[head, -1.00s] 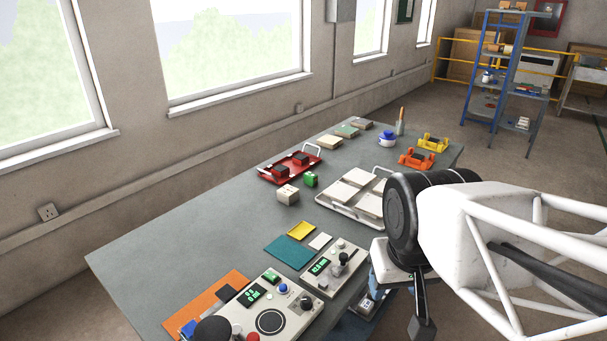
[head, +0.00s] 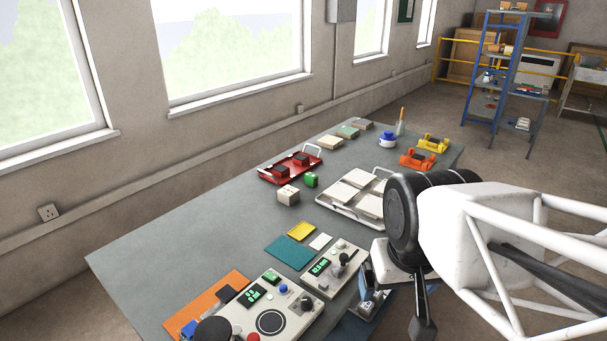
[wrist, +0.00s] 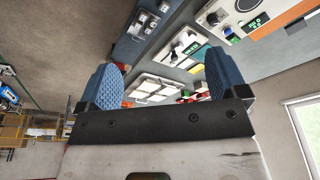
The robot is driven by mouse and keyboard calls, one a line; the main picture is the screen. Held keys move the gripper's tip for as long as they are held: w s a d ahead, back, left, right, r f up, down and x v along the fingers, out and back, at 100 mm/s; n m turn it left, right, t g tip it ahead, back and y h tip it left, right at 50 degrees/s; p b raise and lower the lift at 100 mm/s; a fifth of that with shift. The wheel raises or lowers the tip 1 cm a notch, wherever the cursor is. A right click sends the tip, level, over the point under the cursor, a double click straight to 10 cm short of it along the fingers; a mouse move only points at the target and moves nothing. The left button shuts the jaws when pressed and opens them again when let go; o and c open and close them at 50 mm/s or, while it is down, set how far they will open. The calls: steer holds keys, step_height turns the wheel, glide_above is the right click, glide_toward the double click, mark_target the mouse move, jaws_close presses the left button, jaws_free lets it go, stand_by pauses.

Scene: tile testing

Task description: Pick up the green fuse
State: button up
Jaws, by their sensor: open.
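The green fuse (head: 311,180) is a small green block standing on the grey table, between a pale cube and the white tray. In the wrist view I cannot pick it out with certainty. My gripper shows in the wrist view (wrist: 158,88) with two blue ribbed fingers wide apart and nothing between them. In the head view my arm is at the right, over the table's near right edge, with one blue finger (head: 367,279) partly showing below it. The gripper is well apart from the green fuse, lower right of it.
A pale cube (head: 288,195) stands left of the fuse. A red tray (head: 264,176) with dark-topped blocks lies behind it. A white tray (head: 324,207) with several tiles is at its right. Control boxes (head: 338,257) stand at the front. The table's left part is clear.

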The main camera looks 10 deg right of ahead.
steer(key=shift+w, duration=0.1)
steer(key=w+d+r+n+h, duration=0.2)
steer(key=w+n, duration=0.1)
steer(key=w, duration=0.6)
steer(key=w+d+r+n+h, duration=0.1)
steer(key=w+d+n+h, duration=0.15)
steer(key=w, duration=0.65)
steer(key=n+t+h, duration=0.6)
steer(key=n, duration=1.5)
glide_above(310, 176)
steer(key=shift+m+y, duration=0.25)
steer(key=f, duration=1.8)
steer(key=shift+s+f, duration=0.25)
steer(key=shift+w+f, duration=0.2)
steer(key=shift+w, duration=0.1)
steer(key=shift+f, duration=1.75)
